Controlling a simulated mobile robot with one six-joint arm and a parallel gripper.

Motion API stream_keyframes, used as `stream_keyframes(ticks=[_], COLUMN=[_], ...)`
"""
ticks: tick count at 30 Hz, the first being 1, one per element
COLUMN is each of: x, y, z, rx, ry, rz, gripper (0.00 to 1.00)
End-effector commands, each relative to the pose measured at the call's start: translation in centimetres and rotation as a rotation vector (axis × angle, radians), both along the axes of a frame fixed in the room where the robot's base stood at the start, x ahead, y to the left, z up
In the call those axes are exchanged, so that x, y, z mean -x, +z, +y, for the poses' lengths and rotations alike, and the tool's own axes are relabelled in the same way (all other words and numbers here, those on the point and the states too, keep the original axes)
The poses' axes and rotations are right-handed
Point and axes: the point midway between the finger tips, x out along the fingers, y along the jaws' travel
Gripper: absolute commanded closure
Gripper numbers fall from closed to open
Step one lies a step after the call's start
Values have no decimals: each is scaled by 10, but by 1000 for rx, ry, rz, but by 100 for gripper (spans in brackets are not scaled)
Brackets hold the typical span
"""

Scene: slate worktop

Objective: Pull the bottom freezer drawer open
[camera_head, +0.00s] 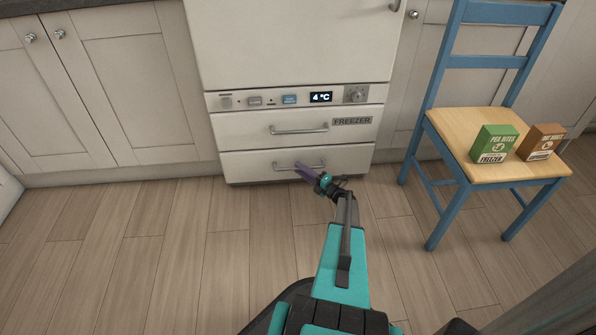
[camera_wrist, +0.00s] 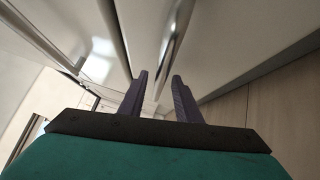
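The bottom freezer drawer (camera_head: 245,170) is a white front at the foot of the fridge. It looks closed, in line with the drawer above. Its horizontal metal bar handle (camera_head: 284,166) shows in the head view, partly covered by my gripper (camera_head: 299,167). In the wrist view my gripper (camera_wrist: 160,78) has its two dark purple fingers apart, with a clear gap between them. The bar handle (camera_wrist: 178,40) runs toward that gap, by the fingertips. I cannot tell whether either finger touches it.
The upper drawer, with a handle (camera_head: 299,129) and a FREEZER label (camera_head: 352,121), sits just above. A blue chair (camera_head: 447,214) stands at right, holding a green box (camera_head: 494,143) and a brown box (camera_head: 541,142). The wooden floor (camera_head: 160,250) before the drawer is otherwise clear.

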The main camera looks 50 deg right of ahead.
Motion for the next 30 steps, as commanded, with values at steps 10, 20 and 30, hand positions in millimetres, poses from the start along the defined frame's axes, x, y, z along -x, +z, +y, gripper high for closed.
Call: stream_keyframes(ticks=[10,20,30], x=[-16,-15,-16], y=[2,2,2], z=[2,2,5], rx=[0,0,0], ry=[0,1,3], rz=[0,0,0], gripper=[70,93,100])
